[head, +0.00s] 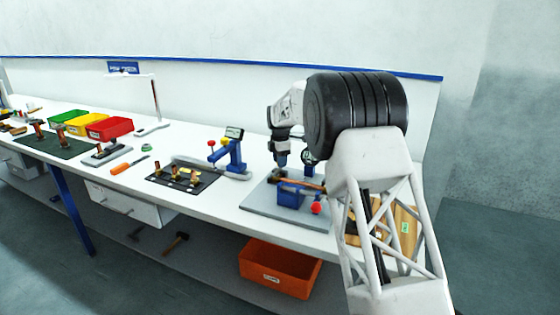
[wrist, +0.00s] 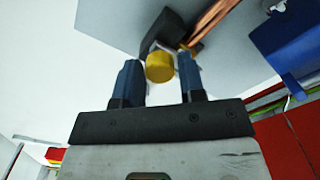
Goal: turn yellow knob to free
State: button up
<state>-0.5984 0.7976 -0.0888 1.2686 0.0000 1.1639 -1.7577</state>
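In the wrist view a yellow knob (wrist: 160,67) sits at the end of a dark body, beside copper-coloured bars. My gripper (wrist: 160,82) is open, with one blue fingertip on each side of the knob. A gap shows between the knob and the left finger; the right finger is very close to it, and I cannot tell whether it touches. In the head view my gripper (head: 281,160) points down over the grey plate (head: 262,199) with the blue fixture (head: 291,197). The knob is not clearly visible in the head view.
A red ball knob (head: 317,208) sticks out at the fixture's front. A blue press-like stand (head: 233,154) and a dark mat (head: 181,178) with copper parts lie to the left. Red (head: 110,129), yellow and green bins stand farther left. An orange crate (head: 280,268) sits below the bench.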

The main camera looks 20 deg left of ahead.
jog(key=c, duration=0.5)
